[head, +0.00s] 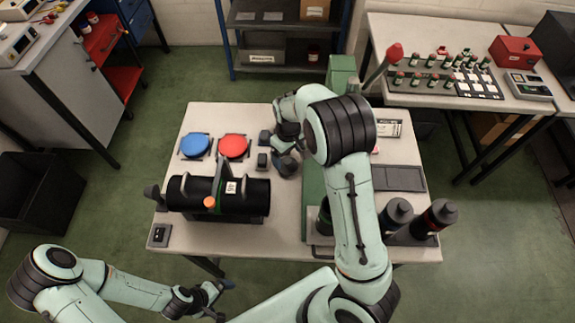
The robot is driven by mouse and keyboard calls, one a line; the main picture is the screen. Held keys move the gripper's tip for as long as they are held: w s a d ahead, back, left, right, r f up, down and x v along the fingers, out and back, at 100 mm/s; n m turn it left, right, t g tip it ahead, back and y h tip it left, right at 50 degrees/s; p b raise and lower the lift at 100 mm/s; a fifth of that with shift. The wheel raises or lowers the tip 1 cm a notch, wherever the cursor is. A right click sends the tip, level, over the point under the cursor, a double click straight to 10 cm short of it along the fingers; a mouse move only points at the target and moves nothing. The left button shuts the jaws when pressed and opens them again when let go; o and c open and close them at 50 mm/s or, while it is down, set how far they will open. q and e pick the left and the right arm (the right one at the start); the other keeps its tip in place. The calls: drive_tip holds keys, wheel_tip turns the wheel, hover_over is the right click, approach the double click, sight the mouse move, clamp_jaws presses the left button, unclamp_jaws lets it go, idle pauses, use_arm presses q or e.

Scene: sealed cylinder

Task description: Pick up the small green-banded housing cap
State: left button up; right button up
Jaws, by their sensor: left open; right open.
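A dark cylindrical piece with a green band (324,217) stands on the table, right of centre. It may be the small green-banded housing cap, but my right arm partly hides it. My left gripper (220,297) is open and empty in front of the table's near edge, low in the view.
A black cylinder (185,192) lies in a cradle at the table's left. Blue (195,145) and red (233,146) discs sit behind it. Grey-topped (398,212) and red-banded (438,216) cylinders stand at the right. A green press column (342,73) rises at the back.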

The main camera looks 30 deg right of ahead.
sight(287, 161)
wheel_tip(287, 161, down, 5)
drive_tip(key=shift+w+f+p, duration=0.1)
drive_tip(key=shift+w+p, duration=0.05)
drive_tip(key=shift+p, duration=0.15)
drive_tip(key=shift+c, duration=1.2)
use_arm(q)
drive_tip(key=shift+w+r, duration=0.35)
drive_tip(key=shift+w, duration=0.1)
use_arm(e)
drive_tip(key=c, duration=0.6)
